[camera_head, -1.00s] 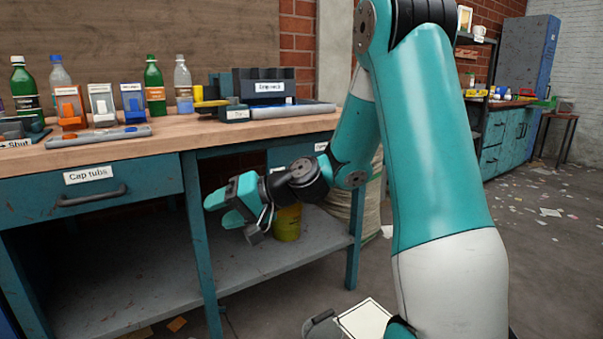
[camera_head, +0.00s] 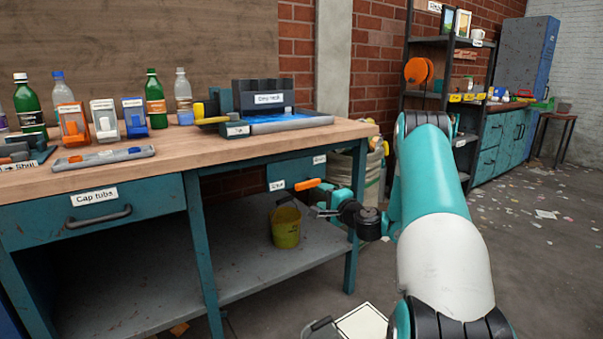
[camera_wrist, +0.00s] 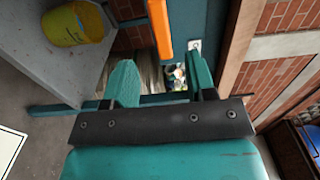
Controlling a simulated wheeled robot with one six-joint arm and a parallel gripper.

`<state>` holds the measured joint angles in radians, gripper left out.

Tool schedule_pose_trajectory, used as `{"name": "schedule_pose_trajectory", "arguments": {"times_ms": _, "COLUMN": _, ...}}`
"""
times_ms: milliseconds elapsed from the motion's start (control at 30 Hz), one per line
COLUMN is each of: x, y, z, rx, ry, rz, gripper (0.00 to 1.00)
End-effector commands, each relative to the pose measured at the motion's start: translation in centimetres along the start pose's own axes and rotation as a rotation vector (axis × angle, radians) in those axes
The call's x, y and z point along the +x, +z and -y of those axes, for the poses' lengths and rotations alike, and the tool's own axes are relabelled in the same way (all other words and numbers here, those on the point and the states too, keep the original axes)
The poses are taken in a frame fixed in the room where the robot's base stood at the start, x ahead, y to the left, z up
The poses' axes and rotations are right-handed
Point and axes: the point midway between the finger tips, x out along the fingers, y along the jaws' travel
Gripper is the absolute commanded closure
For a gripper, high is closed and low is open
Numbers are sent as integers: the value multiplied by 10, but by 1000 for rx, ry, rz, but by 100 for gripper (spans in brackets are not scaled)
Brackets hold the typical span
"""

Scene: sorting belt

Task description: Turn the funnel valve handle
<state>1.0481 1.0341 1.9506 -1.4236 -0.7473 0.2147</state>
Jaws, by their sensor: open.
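An orange handle (camera_head: 308,184) sticks out below the bench top, next to a small white label; I take it to be the valve handle. In the wrist view the orange bar (camera_wrist: 160,28) runs down from the top edge, roughly between the fingers and ahead of their tips. My gripper (camera_wrist: 161,75) is open, with nothing between its teal fingers. In the head view my gripper (camera_head: 322,198) is small and close to the handle at the bench's right end. Contact with the handle cannot be made out. The funnel itself is not clearly visible.
A yellow bucket (camera_head: 286,230) stands on the grey lower shelf (camera_head: 245,268) below the handle. The bench top (camera_head: 215,142) carries bottles, cap dispensers and a drip rack (camera_head: 265,98). A teal bench leg (camera_head: 354,215) and a pale sack (camera_head: 374,175) stand close to my gripper.

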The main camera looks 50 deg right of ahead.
Motion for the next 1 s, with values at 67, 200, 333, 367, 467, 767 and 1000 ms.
{"name": "schedule_pose_trajectory", "arguments": {"times_ms": 67, "x": 16, "y": 2, "z": 2, "rx": -4, "ry": -2, "rz": 5, "gripper": 49}}
{"name": "schedule_pose_trajectory", "arguments": {"times_ms": 200, "x": 49, "y": 2, "z": 0, "rx": -6, "ry": -3, "rz": 5, "gripper": 49}}
{"name": "schedule_pose_trajectory", "arguments": {"times_ms": 333, "x": 77, "y": 2, "z": -1, "rx": -5, "ry": -3, "rz": 5, "gripper": 49}}
{"name": "schedule_pose_trajectory", "arguments": {"times_ms": 367, "x": 83, "y": 2, "z": -1, "rx": -5, "ry": -2, "rz": 5, "gripper": 49}}
{"name": "schedule_pose_trajectory", "arguments": {"times_ms": 467, "x": 99, "y": 2, "z": 0, "rx": -4, "ry": -3, "rz": 3, "gripper": 49}}
{"name": "schedule_pose_trajectory", "arguments": {"times_ms": 767, "x": 121, "y": 1, "z": 0, "rx": 0, "ry": -1, "rz": 1, "gripper": 49}}
{"name": "schedule_pose_trajectory", "arguments": {"times_ms": 1000, "x": 121, "y": 1, "z": 0, "rx": 0, "ry": 0, "rz": 0, "gripper": 51}}
